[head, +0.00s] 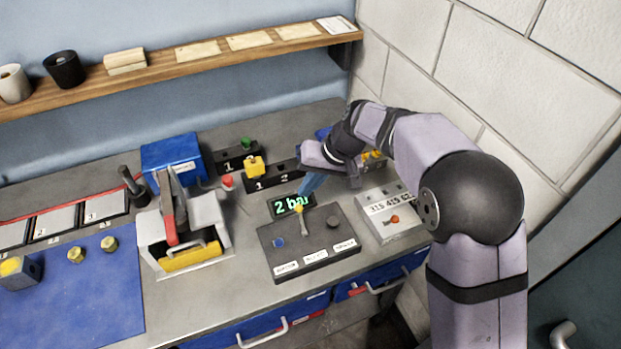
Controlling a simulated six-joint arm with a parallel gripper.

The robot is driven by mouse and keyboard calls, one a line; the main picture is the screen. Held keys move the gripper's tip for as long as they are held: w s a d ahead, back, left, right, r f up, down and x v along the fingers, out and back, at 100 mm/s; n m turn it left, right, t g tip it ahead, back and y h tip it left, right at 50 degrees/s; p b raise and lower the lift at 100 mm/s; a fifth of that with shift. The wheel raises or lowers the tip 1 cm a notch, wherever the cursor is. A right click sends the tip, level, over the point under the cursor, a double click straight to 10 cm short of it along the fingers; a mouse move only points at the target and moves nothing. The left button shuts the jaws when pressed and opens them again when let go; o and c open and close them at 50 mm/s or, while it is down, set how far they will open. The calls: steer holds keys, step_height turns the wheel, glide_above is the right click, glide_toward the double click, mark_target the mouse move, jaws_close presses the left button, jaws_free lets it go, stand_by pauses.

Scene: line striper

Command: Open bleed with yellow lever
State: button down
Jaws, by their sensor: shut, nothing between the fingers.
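A dark control panel (340,222) sits on the bench right of centre, with three white labels along its front edge, too small to read surely. A lever with a yellow knob (299,209) stands up from its middle, the shaft running down towards the middle label. A display (292,205) behind the panel reads "2 ba" in green, its right end covered. My gripper (307,187) reaches in from the right, its blue fingers pointing down, shut and empty, just above and behind the yellow knob. I cannot tell whether the fingertips touch the knob.
A blue disc (278,242) and a dark knob (333,221) flank the lever. A grey box with a number display (389,205) stands right of the panel. A machine with a red lever (170,232) stands left. Black blocks numbered 1 and 2 (285,172) are behind.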

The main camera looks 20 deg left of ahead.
steer(key=w+d+r, duration=0.1)
steer(key=w+r, duration=0.7)
steer(key=shift+r+b, duration=0.3)
steer(key=shift+b, duration=0.1)
stand_by(0.3)
stand_by(0.3)
